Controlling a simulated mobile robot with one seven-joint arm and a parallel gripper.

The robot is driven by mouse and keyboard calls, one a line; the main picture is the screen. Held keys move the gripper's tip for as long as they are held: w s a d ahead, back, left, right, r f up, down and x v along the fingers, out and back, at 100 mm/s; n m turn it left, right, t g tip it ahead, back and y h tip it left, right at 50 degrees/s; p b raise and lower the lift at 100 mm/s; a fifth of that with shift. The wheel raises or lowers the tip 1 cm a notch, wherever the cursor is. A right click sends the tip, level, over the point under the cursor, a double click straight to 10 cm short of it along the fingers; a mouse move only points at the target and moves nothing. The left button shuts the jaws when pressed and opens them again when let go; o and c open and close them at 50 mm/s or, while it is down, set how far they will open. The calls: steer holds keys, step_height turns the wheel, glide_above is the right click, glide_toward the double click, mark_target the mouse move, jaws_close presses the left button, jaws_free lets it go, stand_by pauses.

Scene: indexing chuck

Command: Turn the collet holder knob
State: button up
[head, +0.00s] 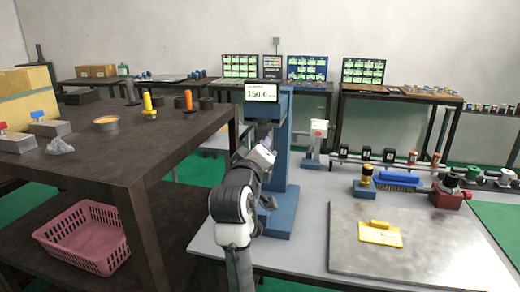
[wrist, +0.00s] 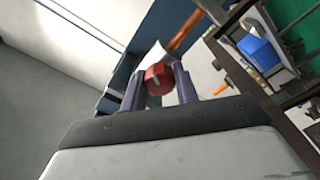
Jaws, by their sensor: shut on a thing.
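A red, faceted knob (wrist: 157,84) with a pale mark on its face sits between the two dark fingers of my gripper (wrist: 160,72) in the wrist view. The fingers touch it from both sides, and my gripper is shut on it. In the head view my arm reaches up to the front of a blue column machine (head: 283,165) with a lit display (head: 262,93). The knob is hidden there behind my wrist, and my fingertips cannot be made out clearly. How far the knob is turned cannot be told.
A grey plate (head: 420,255) with a yellow piece (head: 380,234) lies on the right bench. A red block (head: 440,198) with a black top stands behind it. A dark table (head: 100,165) with several small parts stands left, with a pink basket (head: 85,238) below.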

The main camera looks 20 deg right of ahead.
steer(key=m, duration=0.4)
steer(key=shift+m, duration=0.4)
steer(key=m, duration=0.5)
steer(key=shift+m+g, duration=0.3)
steer(key=shift+m, duration=0.1)
steer(key=m+b, duration=0.1)
steer(key=m, duration=0.4)
steer(key=shift+h, duration=0.3)
steer(key=m+b, duration=0.1)
steer(key=m, duration=0.3)
steer(key=shift+m+g, duration=0.3)
steer(key=o, duration=1)
